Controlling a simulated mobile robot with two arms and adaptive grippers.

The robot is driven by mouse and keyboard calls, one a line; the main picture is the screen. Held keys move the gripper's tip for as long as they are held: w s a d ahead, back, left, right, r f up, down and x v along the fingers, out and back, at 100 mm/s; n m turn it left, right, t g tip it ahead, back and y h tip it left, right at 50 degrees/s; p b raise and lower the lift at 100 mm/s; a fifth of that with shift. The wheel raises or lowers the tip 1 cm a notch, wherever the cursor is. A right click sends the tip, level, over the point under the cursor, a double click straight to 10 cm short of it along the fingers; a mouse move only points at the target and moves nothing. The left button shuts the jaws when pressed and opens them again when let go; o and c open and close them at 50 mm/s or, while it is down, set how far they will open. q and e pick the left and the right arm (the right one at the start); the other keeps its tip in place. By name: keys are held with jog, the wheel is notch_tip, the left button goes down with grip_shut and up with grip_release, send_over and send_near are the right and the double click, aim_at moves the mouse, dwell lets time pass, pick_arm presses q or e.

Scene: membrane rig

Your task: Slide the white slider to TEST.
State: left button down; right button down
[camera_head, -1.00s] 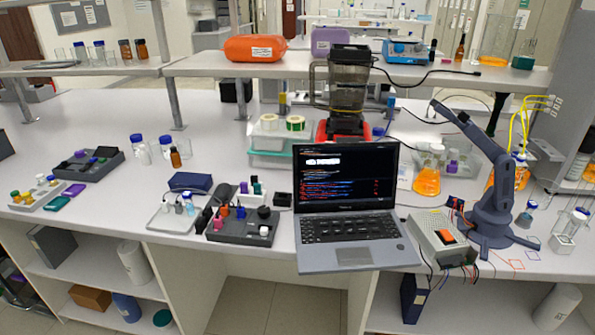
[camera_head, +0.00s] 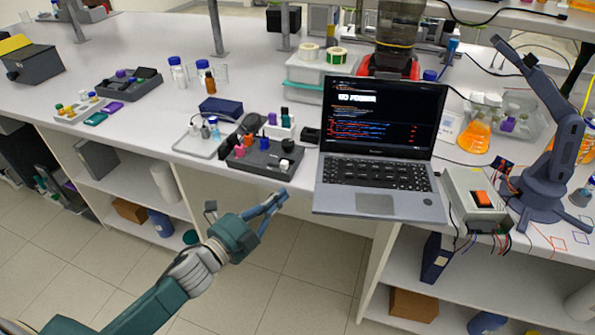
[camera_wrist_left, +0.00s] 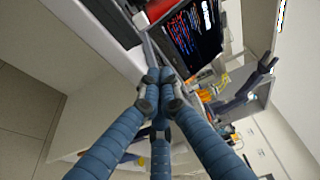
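My right gripper is out of view.
The laptop shows text on a dark screen. A blue robot arm (camera_head: 552,165) stands at the right. A tray with small bottles (camera_head: 203,140) lies left of the dark box. Open shelves are under the bench. The floor in front is clear.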

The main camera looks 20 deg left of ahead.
aim_at(289, 170)
pick_arm(q)
jog(key=w+p, duration=0.1)
jog(key=w, duration=0.2)
jog(key=w+p, duration=0.1)
jog(key=w, duration=0.2)
jog(key=w+r+p, duration=0.1)
jog(key=w, duration=0.2)
jog(key=shift+w+d+p, duration=0.2)
jog(key=shift+d+p, duration=0.15)
jog(key=shift+d, duration=0.05)
jog(key=shift+s+a, duration=0.1)
jog(key=shift+a, duration=0.45)
